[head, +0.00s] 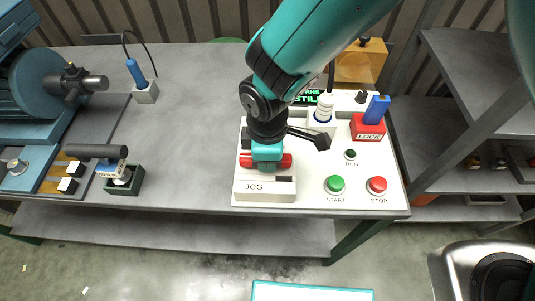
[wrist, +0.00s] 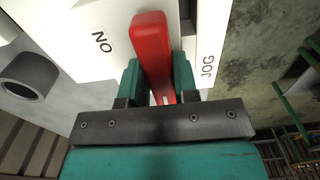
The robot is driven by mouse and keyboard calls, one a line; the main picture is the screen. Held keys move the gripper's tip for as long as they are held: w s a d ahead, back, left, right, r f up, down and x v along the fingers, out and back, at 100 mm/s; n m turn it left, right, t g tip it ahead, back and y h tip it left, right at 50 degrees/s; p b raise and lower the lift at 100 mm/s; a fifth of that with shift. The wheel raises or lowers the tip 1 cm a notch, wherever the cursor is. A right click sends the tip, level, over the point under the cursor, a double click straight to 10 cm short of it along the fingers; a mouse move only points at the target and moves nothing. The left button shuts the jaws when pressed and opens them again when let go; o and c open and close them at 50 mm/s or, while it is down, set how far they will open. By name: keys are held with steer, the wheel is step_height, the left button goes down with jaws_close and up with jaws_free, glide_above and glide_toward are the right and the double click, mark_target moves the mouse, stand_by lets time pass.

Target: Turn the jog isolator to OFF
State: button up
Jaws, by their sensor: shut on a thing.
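The jog isolator is a pale box (head: 265,190) marked JOG at the front left of the white control panel. Its red handle (head: 286,160) lies crosswise, left to right, in the head view. My gripper (head: 267,160) is over the box and shut on this handle. In the wrist view, the red handle (wrist: 152,45) runs between the two teal fingers of my gripper (wrist: 157,82). An ON mark (wrist: 102,41) shows to the left of the handle and the JOG mark to its right. No OFF mark is visible; my gripper hides part of the box.
On the panel are a green START button (head: 335,184), a red STOP button (head: 377,185), a red LOCK block (head: 367,128) with a blue top, and a white ribbed part (head: 324,112). A green display reading STILL is partly behind my arm. Bare table lies left of the panel.

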stand_by(0.3)
steer(key=o, duration=0.9)
step_height(320, 180, up, 18)
steer(key=shift+f+b, duration=0.25)
steer(key=shift+b, duration=0.65)
steer(key=shift+d, duration=0.15)
steer(key=s+d+r+m+y, duration=0.1)
steer(key=s+d+m, duration=0.2)
steer(key=d, duration=0.3)
steer(key=s+d+r+m+y, duration=0.1)
steer(key=s+d+r+m, duration=0.1)
steer(key=d+m, duration=0.3)
steer(key=s+d+r+m+y, duration=0.1)
steer(key=s+d+m+y, duration=0.1)
steer(key=d, duration=0.4)
steer(key=shift+s+d+r+m, duration=0.15)
steer(key=shift+s+d+m, duration=0.05)
steer(key=shift+s+m, duration=0.3)
steer(key=shift+s+d+r+m, duration=0.1)
steer(key=shift+s+d+m, duration=0.1)
steer(key=shift+s+m, duration=0.3)
